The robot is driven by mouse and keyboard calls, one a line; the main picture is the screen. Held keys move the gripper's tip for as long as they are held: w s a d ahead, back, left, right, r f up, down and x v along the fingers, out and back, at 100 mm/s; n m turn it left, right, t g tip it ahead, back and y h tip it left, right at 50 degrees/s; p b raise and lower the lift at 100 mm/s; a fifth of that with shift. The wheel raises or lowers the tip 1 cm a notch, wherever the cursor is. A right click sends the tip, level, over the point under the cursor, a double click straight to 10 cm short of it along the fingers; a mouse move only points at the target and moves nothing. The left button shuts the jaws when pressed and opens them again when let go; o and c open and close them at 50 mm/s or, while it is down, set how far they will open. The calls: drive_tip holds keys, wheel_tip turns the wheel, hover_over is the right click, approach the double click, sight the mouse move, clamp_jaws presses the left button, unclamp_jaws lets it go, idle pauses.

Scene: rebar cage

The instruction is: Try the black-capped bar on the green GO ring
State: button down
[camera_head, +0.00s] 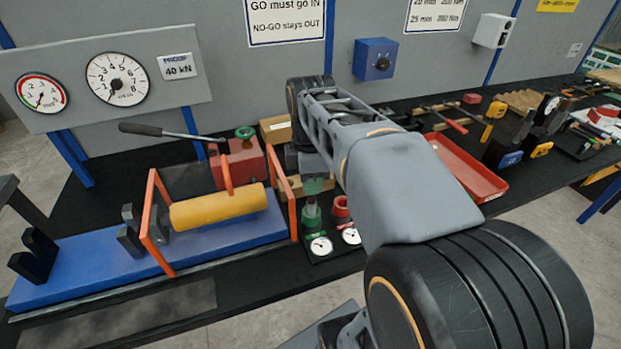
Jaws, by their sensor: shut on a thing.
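My gripper (314,178) hangs at the far end of my arm, just above the gauge stand. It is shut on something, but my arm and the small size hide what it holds. A dull green patch shows at the jaws. Directly below is the green GO ring piece (312,217), upright on the stand. I cannot tell whether the held thing touches it. A red ring (342,207) stands just to its right. I cannot make out the black-capped bar.
Left is a blue press bed (210,243) with orange frames and a yellow cylinder (219,207). A red pump (238,163) with a long handle stands behind. Right are a red tray (467,167) and several tools. Two white dials (321,246) front the rings.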

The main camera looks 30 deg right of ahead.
drive_tip(key=shift+f+b, duration=0.55)
drive_tip(key=shift+f, duration=0.3)
drive_tip(key=c, duration=0.9)
unclamp_jaws()
wheel_tip(320, 180, up, 14)
drive_tip(key=p, duration=0.2)
drive_tip(key=shift+p, duration=0.3)
drive_tip(key=shift+f, duration=0.1)
